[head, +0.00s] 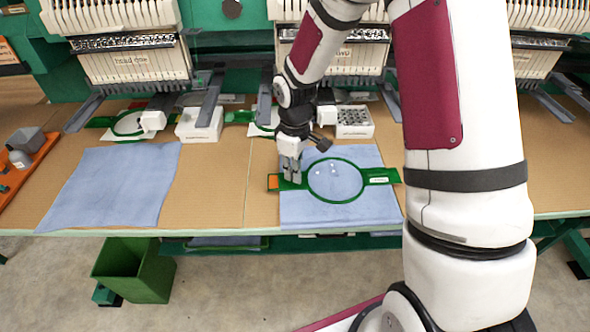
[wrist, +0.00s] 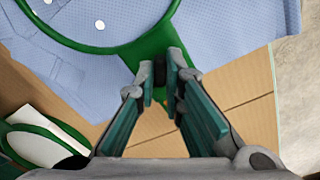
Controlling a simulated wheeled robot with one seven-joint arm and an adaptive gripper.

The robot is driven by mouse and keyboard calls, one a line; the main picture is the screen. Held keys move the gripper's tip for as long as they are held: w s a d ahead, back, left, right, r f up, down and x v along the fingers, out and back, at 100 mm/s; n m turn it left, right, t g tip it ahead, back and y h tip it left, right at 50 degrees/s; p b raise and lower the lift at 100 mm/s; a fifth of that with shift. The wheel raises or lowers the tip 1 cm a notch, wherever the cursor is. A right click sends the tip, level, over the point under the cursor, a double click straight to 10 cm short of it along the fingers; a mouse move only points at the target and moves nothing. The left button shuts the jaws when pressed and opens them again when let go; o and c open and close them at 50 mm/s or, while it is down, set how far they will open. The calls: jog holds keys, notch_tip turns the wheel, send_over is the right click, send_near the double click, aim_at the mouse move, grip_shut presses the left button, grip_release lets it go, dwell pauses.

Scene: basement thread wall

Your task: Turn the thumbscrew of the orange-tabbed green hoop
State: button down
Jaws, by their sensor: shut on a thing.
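The green hoop (head: 336,203) lies on a blue cloth (head: 300,214) on the table, with white spots inside its ring. Its orange tab (head: 273,183) is at the left end, and a green arm with a white label (head: 379,180) extends right. My gripper (head: 291,179) is at the hoop's left side, pointing down. In the wrist view, my gripper (wrist: 162,80) is shut on a small dark piece (wrist: 160,72), apparently the thumbscrew, beside the green rim (wrist: 115,48). The fingers hide most of the piece, and only a speck of orange shows between them.
Another blue cloth (head: 115,183) lies to the left. Other green hoops (head: 128,124) sit under the machine heads behind. White boxes (head: 199,125) and (head: 354,122) stand at the back. An orange tray (head: 35,157) is far left. A green bin (head: 134,270) stands on the floor.

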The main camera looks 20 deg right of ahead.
jog(key=c, duration=1.7)
grip_release()
jog(key=shift+r, duration=6)
